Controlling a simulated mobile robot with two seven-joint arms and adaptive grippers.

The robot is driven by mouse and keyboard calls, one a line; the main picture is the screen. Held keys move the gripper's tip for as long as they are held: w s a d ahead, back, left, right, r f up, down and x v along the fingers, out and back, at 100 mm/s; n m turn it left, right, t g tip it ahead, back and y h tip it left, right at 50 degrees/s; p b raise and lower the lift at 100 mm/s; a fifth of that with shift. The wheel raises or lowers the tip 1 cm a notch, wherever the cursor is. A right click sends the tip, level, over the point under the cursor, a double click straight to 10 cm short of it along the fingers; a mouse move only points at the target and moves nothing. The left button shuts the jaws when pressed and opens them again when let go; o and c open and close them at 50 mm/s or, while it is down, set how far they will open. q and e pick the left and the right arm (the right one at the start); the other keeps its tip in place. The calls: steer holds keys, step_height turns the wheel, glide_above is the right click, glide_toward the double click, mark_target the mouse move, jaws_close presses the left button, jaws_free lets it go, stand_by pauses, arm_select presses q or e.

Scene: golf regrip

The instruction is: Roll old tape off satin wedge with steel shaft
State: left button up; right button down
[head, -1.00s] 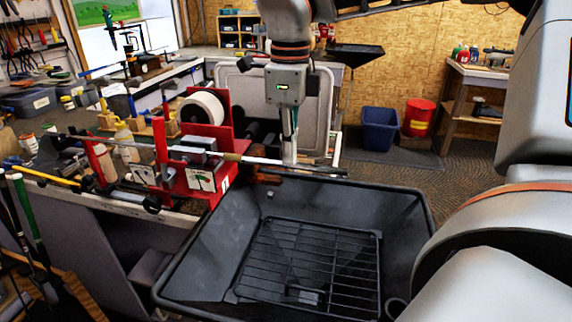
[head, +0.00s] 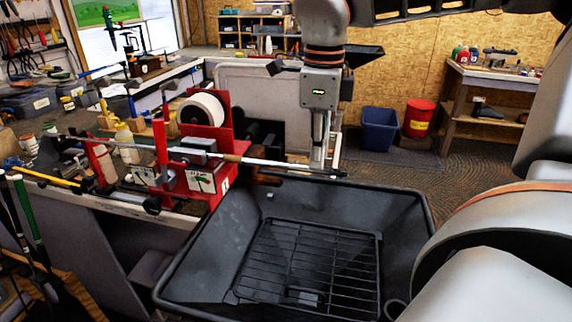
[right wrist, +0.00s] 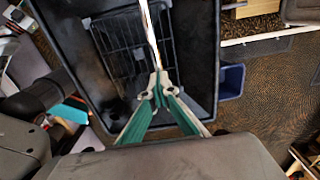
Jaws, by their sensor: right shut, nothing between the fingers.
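A steel-shafted club (head: 285,164) lies level across the red stand, its bare shaft reaching out to the right over the black bin. A short tan section (head: 232,158) shows on the shaft just right of the stand; whether it is old tape I cannot tell. The wedge's head is not clearly visible. My right gripper (head: 318,165) points down by the outer part of the shaft, shut and empty. In the right wrist view its green fingers (right wrist: 160,92) meet at the tips, and the shaft (right wrist: 152,35) runs up from them; contact is unclear. My left gripper is not visible.
The black bin (head: 412,215) with a wire rack (head: 310,262) sits below the shaft. The red stand (head: 218,145) carries a white roll (head: 203,108). A cluttered bench is at left. A blue tub (head: 380,130) and red can (head: 419,117) stand on the floor behind.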

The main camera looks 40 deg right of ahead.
mark_target(340, 170)
steer(key=shift+s+d, duration=0.1)
steer(key=shift+s, duration=0.05)
steer(key=shift+s+d+p, duration=0.2)
steer(key=shift+s+d, duration=0.45)
steer(key=shift+s, duration=0.2)
steer(key=shift+s+d+p, duration=0.15)
steer(key=shift+s+d, duration=0.45)
steer(key=shift+s, duration=0.25)
step_height(340, 170, up, 2)
steer(key=shift+w+r+p, duration=0.1)
steer(key=shift+r+p, duration=0.15)
steer(key=shift+p, duration=0.65)
steer(key=shift+r, duration=2.25)
